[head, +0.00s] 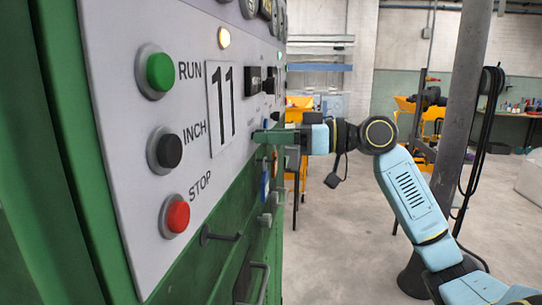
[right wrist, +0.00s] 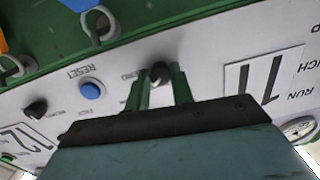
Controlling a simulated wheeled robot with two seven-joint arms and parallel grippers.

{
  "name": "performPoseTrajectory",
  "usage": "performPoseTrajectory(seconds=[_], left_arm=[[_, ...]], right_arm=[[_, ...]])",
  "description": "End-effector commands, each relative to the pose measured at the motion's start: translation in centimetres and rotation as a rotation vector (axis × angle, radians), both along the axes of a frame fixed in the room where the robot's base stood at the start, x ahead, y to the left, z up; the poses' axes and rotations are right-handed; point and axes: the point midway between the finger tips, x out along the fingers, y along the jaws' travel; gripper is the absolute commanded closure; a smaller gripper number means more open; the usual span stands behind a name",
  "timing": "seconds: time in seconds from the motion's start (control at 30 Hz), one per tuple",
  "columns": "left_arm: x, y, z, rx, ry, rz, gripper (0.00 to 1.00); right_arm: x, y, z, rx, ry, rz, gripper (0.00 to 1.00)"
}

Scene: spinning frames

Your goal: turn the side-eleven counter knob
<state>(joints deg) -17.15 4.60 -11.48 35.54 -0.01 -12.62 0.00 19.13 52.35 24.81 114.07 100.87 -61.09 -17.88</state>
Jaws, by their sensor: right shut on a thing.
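The side-eleven counter knob (right wrist: 159,70) is a small black knob on the pale panel, next to the large 11 label (right wrist: 252,82). It sits between the two green fingers in the right wrist view. My right gripper (head: 262,136) reaches the panel from the right in the head view, just past the 11 plate (head: 222,104), and is shut on the knob. The knob itself is hidden in the head view. How far it is turned cannot be told. My left gripper is out of view.
The blue RESET button (right wrist: 92,90) and another black knob (right wrist: 36,109) by the 12 label are beside the gripper. Green RUN (head: 160,72), black INCH (head: 168,151) and red STOP (head: 176,216) buttons are nearer. A grey column (head: 462,110) stands behind my right arm.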

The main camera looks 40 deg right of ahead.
Motion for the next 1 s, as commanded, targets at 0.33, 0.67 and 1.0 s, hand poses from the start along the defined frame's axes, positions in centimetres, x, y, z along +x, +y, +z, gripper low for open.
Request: performPoseTrajectory(seconds=[0.33, 0.67, 1.0], left_arm=[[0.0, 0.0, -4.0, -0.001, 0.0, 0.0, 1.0], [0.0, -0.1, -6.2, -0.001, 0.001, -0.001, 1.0], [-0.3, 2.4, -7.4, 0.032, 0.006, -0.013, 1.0]], right_arm=[[0.0, 0.0, -0.3, -0.259, -0.206, 0.0, 0.99], [-0.1, 0.1, -0.2, -0.485, -0.387, 0.0, 0.99], [-0.1, 0.1, 0.0, -0.635, -0.506, 0.0, 1.0]])
